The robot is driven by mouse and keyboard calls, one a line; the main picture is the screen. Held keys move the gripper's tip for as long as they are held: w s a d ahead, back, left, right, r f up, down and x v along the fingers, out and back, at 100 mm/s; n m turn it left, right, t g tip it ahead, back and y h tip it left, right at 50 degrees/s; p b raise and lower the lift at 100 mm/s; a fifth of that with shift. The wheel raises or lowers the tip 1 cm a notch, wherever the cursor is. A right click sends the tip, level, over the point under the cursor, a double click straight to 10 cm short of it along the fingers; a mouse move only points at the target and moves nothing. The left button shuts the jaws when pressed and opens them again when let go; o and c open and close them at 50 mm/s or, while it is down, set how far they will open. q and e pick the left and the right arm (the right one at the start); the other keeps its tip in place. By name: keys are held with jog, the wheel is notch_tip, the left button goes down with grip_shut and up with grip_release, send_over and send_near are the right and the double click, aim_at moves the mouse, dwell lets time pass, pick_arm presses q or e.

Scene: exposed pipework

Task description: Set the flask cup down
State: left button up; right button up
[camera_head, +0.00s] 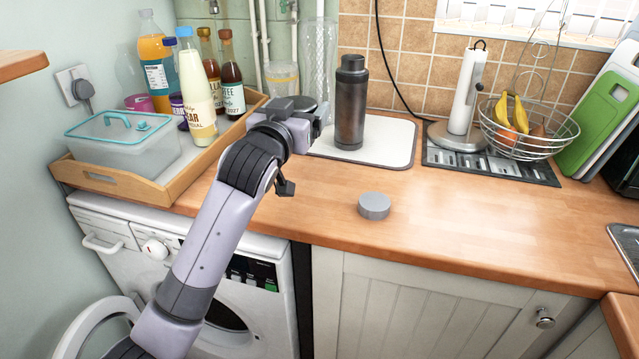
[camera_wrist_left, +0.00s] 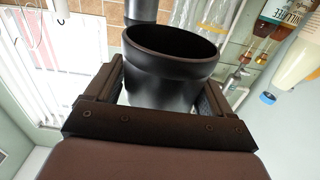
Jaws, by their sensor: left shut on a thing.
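The flask cup (camera_wrist_left: 170,70) is black with an open round mouth. In the left wrist view it sits between the two fingers of my left gripper (camera_wrist_left: 162,95), which is shut on it. In the head view my left gripper (camera_head: 308,118) is at the back of the counter, just left of the flask. The gripper largely hides the cup there, so I cannot tell how far it is from the surface. The dark flask (camera_head: 350,105) stands upright on the white mat (camera_head: 392,143). My right gripper is not in view.
A grey disc (camera_head: 374,206) lies on the wooden counter (camera_head: 470,230). A wooden tray (camera_head: 150,192) with bottles and a glass box (camera_head: 122,145) stands left. A paper towel holder (camera_head: 464,95) and wire fruit basket (camera_head: 530,135) stand right. The front middle counter is mostly clear.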

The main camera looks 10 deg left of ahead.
pick_arm(q)
notch_tip(320, 180, down, 10)
jog(key=shift+f+b, duration=0.15)
jog(key=shift+b, duration=0.3)
jog(key=shift+f+b, duration=0.3)
jog(key=shift+f, duration=1.85)
jog(key=o, duration=0.9)
jog(key=shift+f, duration=0.15)
jog(key=s, duration=1.2)
jog(key=s+a+f+m+g, duration=0.1)
jog(key=s+f+g, duration=0.2)
jog(key=s+f, duration=0.7)
jog(key=s+a+f+g+h, duration=0.1)
jog(key=s+f+g, duration=0.3)
jog(key=s+f, duration=0.6)
notch_tip(320, 180, down, 6)
jog(key=shift+s+f+m+g+h, duration=0.2)
jog(key=shift+s+m+g+h, duration=0.1)
jog(key=shift+s+m, duration=0.1)
